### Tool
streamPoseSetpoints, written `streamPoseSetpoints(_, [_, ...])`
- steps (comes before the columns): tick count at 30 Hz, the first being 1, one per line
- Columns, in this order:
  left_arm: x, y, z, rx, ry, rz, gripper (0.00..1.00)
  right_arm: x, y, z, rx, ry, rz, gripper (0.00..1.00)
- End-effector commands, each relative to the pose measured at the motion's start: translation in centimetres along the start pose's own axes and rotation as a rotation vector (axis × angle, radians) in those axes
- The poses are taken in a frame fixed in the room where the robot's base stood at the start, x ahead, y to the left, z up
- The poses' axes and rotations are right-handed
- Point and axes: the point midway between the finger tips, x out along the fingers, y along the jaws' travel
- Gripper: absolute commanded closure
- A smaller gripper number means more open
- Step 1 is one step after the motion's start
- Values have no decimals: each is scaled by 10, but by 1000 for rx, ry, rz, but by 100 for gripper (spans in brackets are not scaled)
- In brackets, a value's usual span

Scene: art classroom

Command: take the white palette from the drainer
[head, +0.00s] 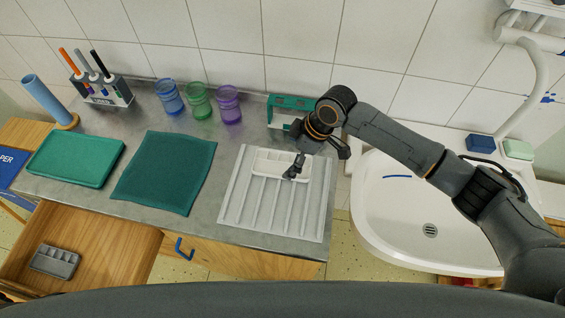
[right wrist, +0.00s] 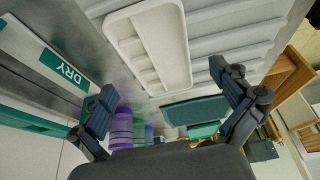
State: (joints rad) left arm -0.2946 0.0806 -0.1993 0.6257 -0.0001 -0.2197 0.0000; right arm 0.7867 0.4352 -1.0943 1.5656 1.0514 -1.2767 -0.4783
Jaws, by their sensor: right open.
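The white palette (head: 268,161) is a small rectangular tray with raised rims and compartments. It lies on the white ribbed drainer (head: 240,205), at its back end. My right gripper (head: 318,162) is over the palette's right part in the head view and hides some of it. Its fingers are apart with nothing between them. In the right wrist view the palette (right wrist: 178,45) lies beyond the open fingers (right wrist: 168,98), clear of both, on the drainer's ridges (right wrist: 225,42). My left gripper is not in view.
A teal DRY holder (head: 290,102) stands behind the drainer. Blue (head: 170,98), green (head: 200,102) and purple (head: 229,104) cups stand left of it. A teal cloth (head: 165,172) lies left of the drainer. The sink (head: 400,215) is at right. An open drawer (head: 100,240) juts out front left.

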Motion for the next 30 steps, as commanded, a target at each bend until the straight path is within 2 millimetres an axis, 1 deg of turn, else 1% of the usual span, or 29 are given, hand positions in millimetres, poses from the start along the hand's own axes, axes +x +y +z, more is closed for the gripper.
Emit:
streamPoseSetpoints(1, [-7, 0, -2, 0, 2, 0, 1, 5, -1, -3, 2, -1, -3, 0])
streamPoseSetpoints(2, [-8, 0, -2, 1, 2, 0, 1, 9, 0, -3, 1, -1, -2, 0])
streamPoseSetpoints(3, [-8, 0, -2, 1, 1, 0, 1, 16, 0, -2, 3, -2, -2, 0])
streamPoseSetpoints(6, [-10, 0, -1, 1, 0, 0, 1, 28, 0, -2, 1, 0, -1, 0])
streamPoseSetpoints(9, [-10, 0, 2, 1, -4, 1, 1, 32, 1, -2, 1, 0, 0, 0])
streamPoseSetpoints(14, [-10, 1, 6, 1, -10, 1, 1, 33, 1, -1, 0, 0, 1, 0])
streamPoseSetpoints(15, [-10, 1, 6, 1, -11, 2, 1, 33, 1, -1, 0, 0, 1, 2])
streamPoseSetpoints(16, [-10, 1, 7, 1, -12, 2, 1, 33, 1, -1, 0, 0, 1, 8])
streamPoseSetpoints(17, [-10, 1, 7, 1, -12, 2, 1, 33, 0, -1, 0, 0, 1, 14])
streamPoseSetpoints(18, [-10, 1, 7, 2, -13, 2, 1, 33, 0, -1, 0, 0, 1, 22])
streamPoseSetpoints(20, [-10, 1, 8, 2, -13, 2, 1, 33, 0, -1, 0, 0, 1, 35])
streamPoseSetpoints(21, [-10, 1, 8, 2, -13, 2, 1, 33, 0, -1, 0, 0, 1, 43])
streamPoseSetpoints(23, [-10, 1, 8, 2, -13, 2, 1, 33, 0, -1, 0, 0, 1, 55])
streamPoseSetpoints(30, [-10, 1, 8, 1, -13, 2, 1, 33, 0, -1, 0, 0, 0, 55])
